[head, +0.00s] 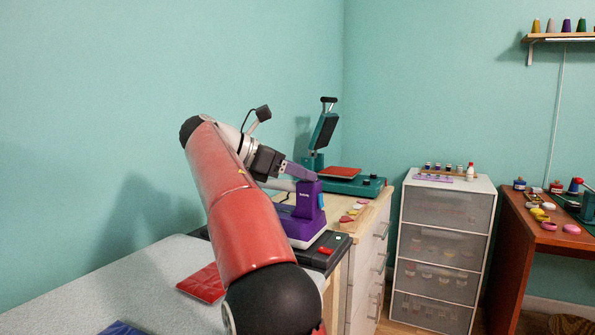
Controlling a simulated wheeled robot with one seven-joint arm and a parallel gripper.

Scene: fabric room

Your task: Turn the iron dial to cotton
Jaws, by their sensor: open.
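A purple appliance (307,213) with an upright column stands on a black base (334,244) at the counter's end. It may be the iron, but I cannot tell for sure. My arm hides its left part. No dial or cotton mark can be made out. My gripper (301,174) is open, at the top of the purple column. Its fingers blend with the purple, so I cannot tell whether they touch it.
A teal heat press (357,186) with a raised plate stands behind. Small pink and yellow pieces (352,213) lie near it. Red folded cloth (204,283) lies on the grey surface (165,285). A drawer unit (446,220) and red-brown table (540,240) stand at the right.

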